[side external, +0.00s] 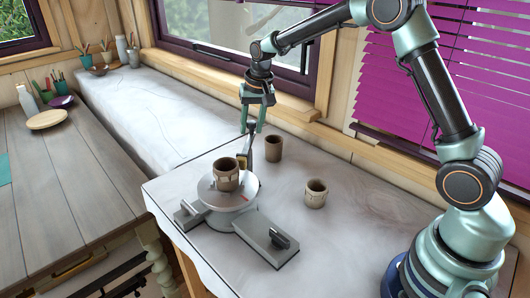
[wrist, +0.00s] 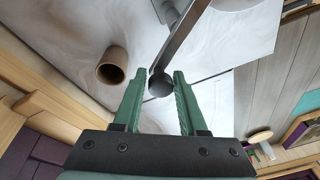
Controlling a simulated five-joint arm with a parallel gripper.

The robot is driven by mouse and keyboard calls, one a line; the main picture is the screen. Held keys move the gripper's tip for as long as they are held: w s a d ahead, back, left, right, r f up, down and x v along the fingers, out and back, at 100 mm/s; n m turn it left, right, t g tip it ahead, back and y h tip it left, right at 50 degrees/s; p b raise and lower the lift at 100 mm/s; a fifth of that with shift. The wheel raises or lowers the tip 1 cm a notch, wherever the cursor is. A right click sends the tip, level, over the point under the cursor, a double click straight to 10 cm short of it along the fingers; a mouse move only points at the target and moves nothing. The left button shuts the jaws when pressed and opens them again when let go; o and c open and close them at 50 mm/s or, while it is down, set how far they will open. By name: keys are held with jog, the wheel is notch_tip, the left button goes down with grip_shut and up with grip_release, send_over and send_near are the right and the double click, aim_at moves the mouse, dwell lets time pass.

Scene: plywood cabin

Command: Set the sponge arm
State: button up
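The sponge arm (side external: 247,145) is a dark bar rising steeply beside the turntable (side external: 228,200), with a small tan block, perhaps the sponge (side external: 243,161), low on it. In the wrist view the bar (wrist: 183,38) runs from the top edge down to a round dark knob (wrist: 160,84). My gripper (side external: 252,127) is above the turntable's back edge, pointing down. In the wrist view my gripper (wrist: 159,78) is open, with the knob between its fingertips and a visible gap on each side. A brown pot (side external: 226,177) stands on the turntable and hides part of the bar's foot.
A brown cup (side external: 274,149) stands right of the bar, also visible in the wrist view (wrist: 112,66). A paler cup (side external: 316,194) stands further right. A grey base with a black lever (side external: 280,238) extends in front. The white counter at left (side external: 150,110) is mostly clear.

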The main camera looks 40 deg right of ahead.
jog(key=shift+o, duration=1.3)
jog(key=shift+r, duration=0.1)
jog(key=v, duration=0.7)
jog(key=s+a+r+n+t, duration=0.1)
jog(key=s+r+n, duration=0.15)
jog(key=s, duration=0.35)
jog(key=s+a+r+n+t, duration=0.1)
jog(key=s+r, duration=0.3)
jog(key=s, duration=0.3)
jog(key=s+f+n+t, duration=0.1)
jog(key=s+f+n, duration=0.1)
jog(key=s, duration=0.8)
jog(key=shift+s+a+f, duration=0.2)
jog(key=shift+a+f, duration=0.1)
jog(key=shift+f, duration=0.05)
